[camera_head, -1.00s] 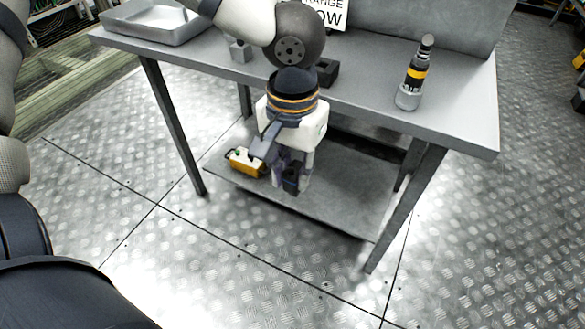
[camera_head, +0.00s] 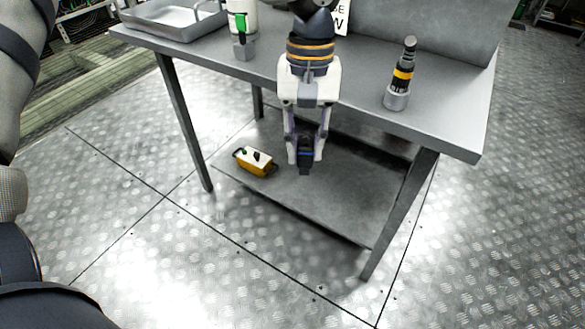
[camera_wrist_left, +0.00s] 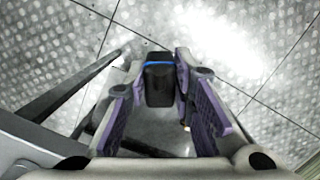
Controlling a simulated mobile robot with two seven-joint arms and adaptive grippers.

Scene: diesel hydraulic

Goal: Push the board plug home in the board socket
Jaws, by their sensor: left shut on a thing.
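My left gripper (camera_head: 306,150) hangs pointing down in front of the table's front edge, over the lower shelf. It is shut on a black plug-like piece with a blue band, the board plug (camera_head: 305,158). In the left wrist view the plug (camera_wrist_left: 159,80) sits between the purple finger pads, with its blue band across the far end. I cannot make out the board socket for certain; my left arm covers the middle of the tabletop. My right gripper is not in view.
The grey table (camera_head: 440,129) carries a metal tray (camera_head: 172,31), a white-and-green cylinder (camera_head: 242,19) in a grey holder, and a black-and-yellow cylinder (camera_head: 402,72) in another holder. A yellow box (camera_head: 254,163) lies on the lower shelf (camera_head: 340,208). Floor in front is clear.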

